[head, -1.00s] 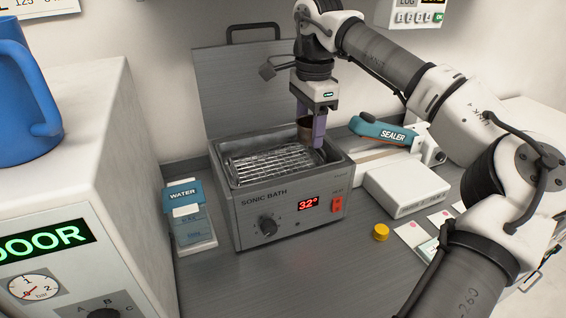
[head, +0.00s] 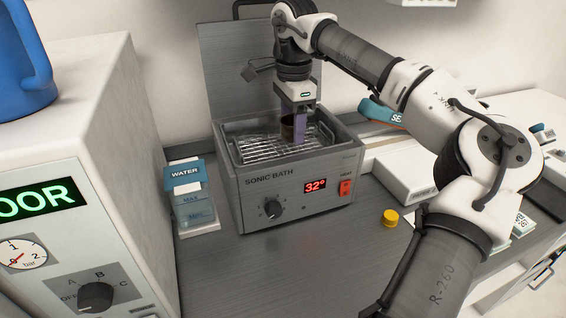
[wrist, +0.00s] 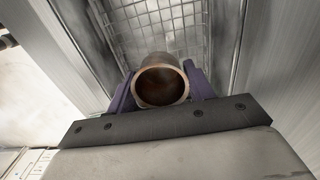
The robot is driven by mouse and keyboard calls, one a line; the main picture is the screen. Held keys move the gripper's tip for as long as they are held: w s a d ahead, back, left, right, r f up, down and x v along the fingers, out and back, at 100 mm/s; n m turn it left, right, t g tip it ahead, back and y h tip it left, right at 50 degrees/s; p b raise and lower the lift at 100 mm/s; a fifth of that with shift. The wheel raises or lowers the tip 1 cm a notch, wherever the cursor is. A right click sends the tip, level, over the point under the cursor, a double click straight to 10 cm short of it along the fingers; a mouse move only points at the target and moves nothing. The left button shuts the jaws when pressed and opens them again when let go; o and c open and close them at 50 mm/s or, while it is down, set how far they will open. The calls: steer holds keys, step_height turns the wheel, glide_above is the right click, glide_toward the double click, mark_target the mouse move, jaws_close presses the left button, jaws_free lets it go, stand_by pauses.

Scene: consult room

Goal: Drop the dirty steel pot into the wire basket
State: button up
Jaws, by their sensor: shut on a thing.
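The dirty steel pot (head: 287,127) is a small open cylinder with brown staining inside. It also shows in the wrist view (wrist: 161,84), mouth toward the camera. My gripper (head: 299,127) is shut on the pot, with a purple finger on each side of it in the wrist view. The wire basket (head: 262,149) sits inside the tank of the sonic bath (head: 290,195). In the head view the pot is over the right part of the basket, low near the tank rim. I cannot tell whether it touches the wires.
The bath's raised lid (head: 240,65) stands behind the tank. A water container (head: 192,205) is to its left, beside a white cabinet (head: 85,120). A white box (head: 405,178), a yellow cap (head: 390,217) and a sealer (head: 383,115) are to its right.

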steer(key=shift+f, duration=0.1)
steer(key=o, duration=1.1)
steer(key=shift+c, duration=0.2)
step_height(320, 180, up, 8)
steer(key=shift+f, duration=0.25)
